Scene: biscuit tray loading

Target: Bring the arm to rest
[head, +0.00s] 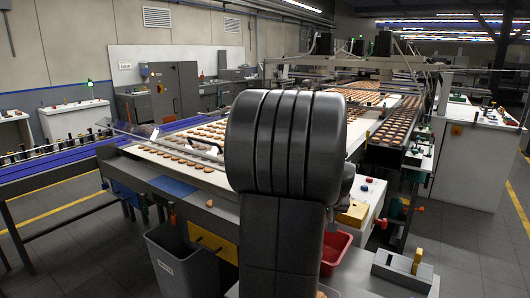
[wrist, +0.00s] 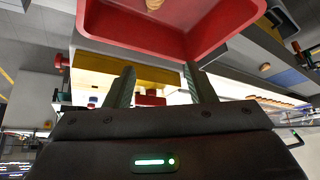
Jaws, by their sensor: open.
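My gripper (wrist: 158,68) shows in the wrist view with its two fingers well apart and nothing between them. A red tray (wrist: 118,22) fills the top of that view, beyond the fingertips; I cannot tell the exact gap. Part of a biscuit (wrist: 153,4) shows inside it. In the head view my own dark arm stands upright in the middle and hides the gripper and much of the scene behind it. A red tray (head: 338,247) shows partly to the right of the arm.
A white conveyor table (head: 160,154) with rows of biscuits lies behind my arm. A grey bin (head: 180,262) stands front left, with a blue-railed conveyor (head: 50,165) beyond. A yellow block (head: 352,213) and a grey fixture (head: 402,270) are at right. Open floor (head: 80,262) shows at left.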

